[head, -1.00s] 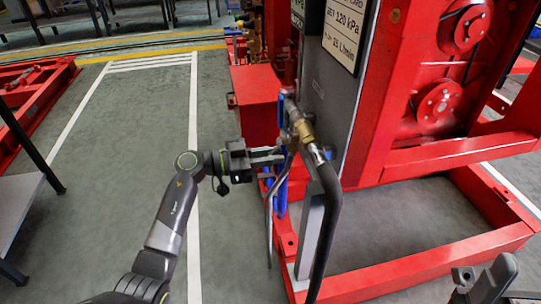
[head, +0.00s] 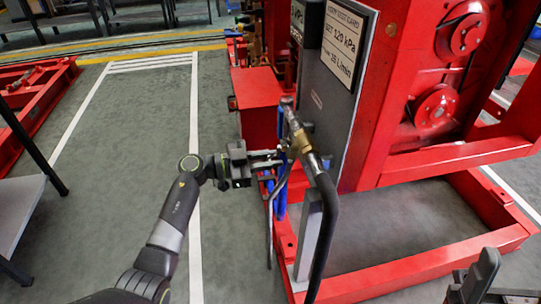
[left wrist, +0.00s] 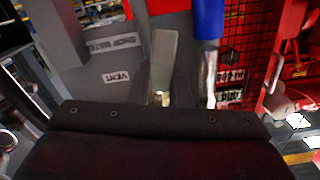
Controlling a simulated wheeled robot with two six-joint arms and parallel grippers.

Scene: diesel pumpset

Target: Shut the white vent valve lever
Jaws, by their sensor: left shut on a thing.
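The white vent valve lever (left wrist: 165,58) shows in the left wrist view as a pale flat bar, with a bit of brass at its lower end, beside the VENT label (left wrist: 117,77). My left gripper (head: 277,158) reaches in from the left at the valve group on the grey panel and is shut on the lever. In the left wrist view its dark body fills the bottom and hides the grip. In the head view the lever is too small and covered to make out. My right gripper (head: 478,282) is cut off at the bottom right, away from the valves; its jaw state is unclear.
A blue handle (left wrist: 207,24) is right of the lever. A black hose (head: 327,225) with a brass fitting (head: 301,141) hangs close right of my left gripper. The red frame (head: 400,275) stands at right. Open floor (head: 120,180) lies left.

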